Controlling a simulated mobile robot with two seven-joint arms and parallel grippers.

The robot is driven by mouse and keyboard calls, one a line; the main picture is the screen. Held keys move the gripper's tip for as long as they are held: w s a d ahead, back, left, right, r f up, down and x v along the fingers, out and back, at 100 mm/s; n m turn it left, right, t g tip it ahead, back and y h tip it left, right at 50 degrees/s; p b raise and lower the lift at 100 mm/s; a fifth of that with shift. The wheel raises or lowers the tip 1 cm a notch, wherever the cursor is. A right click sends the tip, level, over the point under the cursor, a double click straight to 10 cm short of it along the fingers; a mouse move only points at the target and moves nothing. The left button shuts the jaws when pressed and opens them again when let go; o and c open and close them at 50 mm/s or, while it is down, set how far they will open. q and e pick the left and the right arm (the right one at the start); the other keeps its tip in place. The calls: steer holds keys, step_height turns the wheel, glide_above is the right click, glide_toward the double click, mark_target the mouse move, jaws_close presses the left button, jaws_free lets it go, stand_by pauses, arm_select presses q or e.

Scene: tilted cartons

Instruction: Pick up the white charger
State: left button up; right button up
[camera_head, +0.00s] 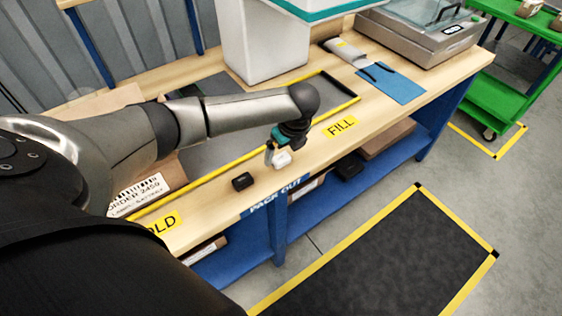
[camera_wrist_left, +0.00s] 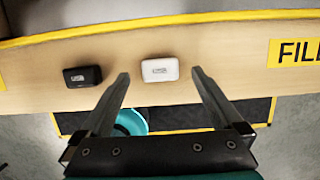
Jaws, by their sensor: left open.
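The white charger (camera_wrist_left: 160,69) lies on the wooden bench top near its front edge, with dark lettering on its face. In the head view the white charger (camera_head: 282,159) shows just below my left gripper (camera_head: 274,152). My left gripper (camera_wrist_left: 157,85) is open in the left wrist view, with the charger between and slightly beyond its fingertips, and nothing is held. Whether the fingers touch the charger cannot be told. My right gripper is not in view.
A black charger (camera_wrist_left: 83,76) lies left of the white one. A yellow FILL label (camera_head: 340,127) is to the right. A carton with an order label (camera_head: 138,193) stands at the left. A blue sheet (camera_head: 392,83) and a grey machine (camera_head: 420,38) are farther right.

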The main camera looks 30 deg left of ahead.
arm_select(q)
steer(key=shift+x, duration=1.2)
steer(key=shift+r, duration=0.1)
steer(key=c, duration=1.5)
steer(key=shift+o, duration=0.2)
